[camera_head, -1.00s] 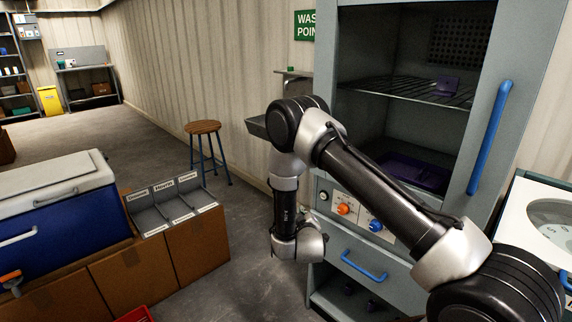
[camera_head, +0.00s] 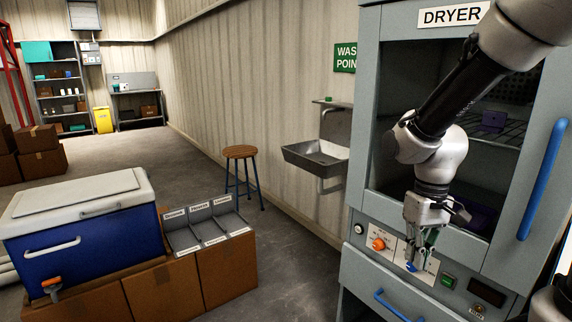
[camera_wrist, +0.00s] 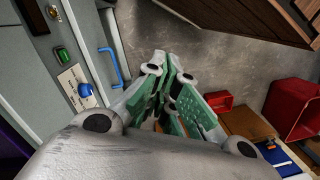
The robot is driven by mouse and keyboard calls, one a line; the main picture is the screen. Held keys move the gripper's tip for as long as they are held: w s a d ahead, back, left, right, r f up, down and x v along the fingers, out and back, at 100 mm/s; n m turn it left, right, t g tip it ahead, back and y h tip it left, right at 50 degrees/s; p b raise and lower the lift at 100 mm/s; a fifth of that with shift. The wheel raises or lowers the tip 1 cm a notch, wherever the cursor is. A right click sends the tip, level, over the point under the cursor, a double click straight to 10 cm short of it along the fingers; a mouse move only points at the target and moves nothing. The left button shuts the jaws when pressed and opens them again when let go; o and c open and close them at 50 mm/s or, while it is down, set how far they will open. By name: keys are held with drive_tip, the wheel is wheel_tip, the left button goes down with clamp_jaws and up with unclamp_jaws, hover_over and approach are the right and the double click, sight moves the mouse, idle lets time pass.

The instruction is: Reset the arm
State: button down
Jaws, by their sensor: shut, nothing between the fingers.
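My gripper (camera_head: 420,262) hangs fingers-down from my arm in front of the dryer's control panel in the head view. It overlaps the blue knob (camera_head: 411,267) there. In the wrist view my gripper (camera_wrist: 172,88) has its green-padded fingers together with nothing held, and the blue knob (camera_wrist: 86,90) is off to the left, apart from the fingers. My arm reaches in from the upper right and hides part of the opening.
A drawer handle (camera_head: 391,303) sticks out below the panel. A sink (camera_head: 316,158) and stool (camera_head: 240,153) stand left of the dryer. A blue cooler (camera_head: 85,235) and sorting tray (camera_head: 186,240) rest on cartons. Floor between is clear.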

drive_tip(key=s+d+r+m+t, duration=0.1)
drive_tip(key=s+d+r+t, duration=0.1)
drive_tip(key=s+d+r, duration=0.2)
drive_tip(key=s+d+r+m+t, duration=0.1)
drive_tip(key=s+d+r+t, duration=0.2)
drive_tip(key=r, duration=0.7)
drive_tip(key=shift+s+d+t, duration=0.3)
drive_tip(key=shift+s+d, duration=0.25)
drive_tip(key=shift+s, duration=0.55)
